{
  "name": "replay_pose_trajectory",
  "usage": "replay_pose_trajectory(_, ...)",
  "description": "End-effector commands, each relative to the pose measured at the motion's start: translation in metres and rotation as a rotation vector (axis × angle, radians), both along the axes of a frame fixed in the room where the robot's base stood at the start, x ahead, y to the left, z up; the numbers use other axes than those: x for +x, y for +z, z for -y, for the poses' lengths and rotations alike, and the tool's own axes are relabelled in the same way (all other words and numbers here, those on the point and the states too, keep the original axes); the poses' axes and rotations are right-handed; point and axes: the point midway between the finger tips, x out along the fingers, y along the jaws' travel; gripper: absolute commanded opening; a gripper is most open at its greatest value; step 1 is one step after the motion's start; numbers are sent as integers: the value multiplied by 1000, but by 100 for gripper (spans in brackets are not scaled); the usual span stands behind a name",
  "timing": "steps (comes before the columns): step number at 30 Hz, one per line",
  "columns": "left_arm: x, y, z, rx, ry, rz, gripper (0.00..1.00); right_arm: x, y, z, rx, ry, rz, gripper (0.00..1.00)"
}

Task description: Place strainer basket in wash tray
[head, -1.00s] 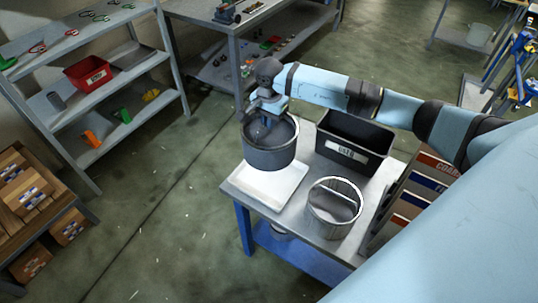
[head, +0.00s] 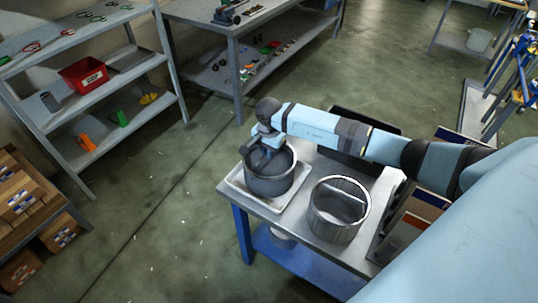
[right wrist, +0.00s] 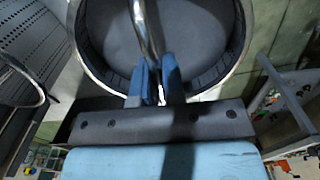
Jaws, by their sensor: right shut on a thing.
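The strainer basket (head: 271,182) is a dark grey round pot with a metal bar handle. It is upright over the white wash tray (head: 239,184), low inside the tray's outline. It seems to touch the tray floor, but its underside is hidden. My right gripper (head: 266,146) is shut on the handle from above. In the right wrist view, the blue fingers (right wrist: 157,82) pinch the metal bar, with the basket's wide dark interior (right wrist: 190,32) beyond. My left gripper is not in view.
A second metal basket (head: 338,223) with a crossbar stands to the right on the same table (head: 300,215). A black bin (head: 343,152) is behind, partly hidden by my arm. Shelves with a red bin (head: 84,75) stand at left.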

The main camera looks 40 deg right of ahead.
Motion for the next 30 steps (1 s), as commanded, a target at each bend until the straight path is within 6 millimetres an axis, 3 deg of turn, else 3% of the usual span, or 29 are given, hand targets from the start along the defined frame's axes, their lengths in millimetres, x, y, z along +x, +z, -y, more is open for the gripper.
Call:
replay_pose_trajectory(11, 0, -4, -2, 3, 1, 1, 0, 1, -3, 1, -1, 0, 3, 0)
replay_pose_trajectory(12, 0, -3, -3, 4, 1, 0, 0, 0, -2, 0, -1, 0, 0, 19)
replay_pose_trajectory(15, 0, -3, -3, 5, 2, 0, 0, 0, -2, 0, -1, 0, 0, 35)
replay_pose_trajectory(25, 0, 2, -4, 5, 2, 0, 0, 0, 3, 0, 0, -1, 1, 35)
replay_pose_trajectory(30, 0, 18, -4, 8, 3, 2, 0, 1, 34, 1, -3, 0, 2, 35)
